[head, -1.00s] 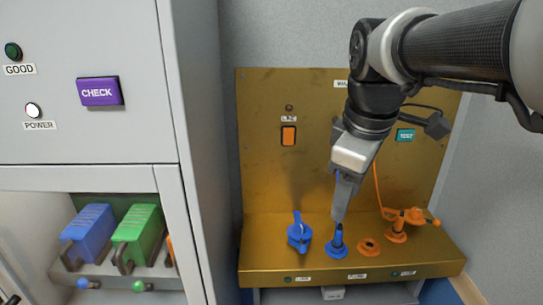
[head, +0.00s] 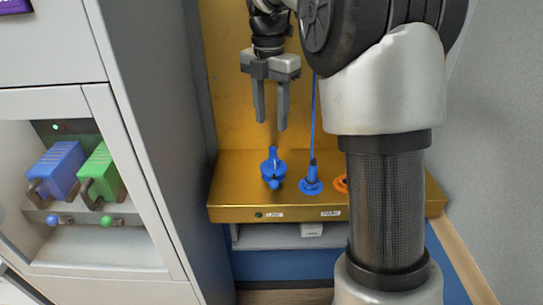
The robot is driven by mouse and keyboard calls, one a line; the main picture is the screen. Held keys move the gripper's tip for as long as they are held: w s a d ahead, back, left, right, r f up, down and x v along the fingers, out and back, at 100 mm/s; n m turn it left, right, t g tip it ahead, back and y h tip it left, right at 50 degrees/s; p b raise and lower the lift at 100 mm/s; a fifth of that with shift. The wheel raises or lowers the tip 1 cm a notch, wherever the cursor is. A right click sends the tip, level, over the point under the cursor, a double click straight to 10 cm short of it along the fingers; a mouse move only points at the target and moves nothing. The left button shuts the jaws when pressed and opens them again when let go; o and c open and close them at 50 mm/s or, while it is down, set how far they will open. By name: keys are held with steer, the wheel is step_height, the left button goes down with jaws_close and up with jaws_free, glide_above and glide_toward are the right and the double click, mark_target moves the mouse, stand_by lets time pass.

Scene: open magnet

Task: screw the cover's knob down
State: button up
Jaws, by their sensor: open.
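The blue cover (head: 273,172) with its upright knob (head: 273,154) sits on the gold ledge, at its left. My gripper (head: 270,126) hangs above it, fingers pointing down and apart, with nothing between them. The fingertips are a little above the knob and do not appear to touch it. How far the knob is screwed down cannot be told.
A blue plug with a cable (head: 312,180) stands just right of the cover. An orange socket (head: 341,183) is partly hidden by my arm, which covers the ledge's right side. A grey cabinet (head: 150,120) with blue and green handled modules stands close on the left.

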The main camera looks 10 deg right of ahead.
mark_target(273, 160)
step_height(273, 160, down, 12)
steer(key=shift+s+d+f+b, duration=0.1)
steer(key=shift+s+d+b, duration=0.05)
steer(key=shift+b, duration=0.4)
steer(key=c, duration=1.1)
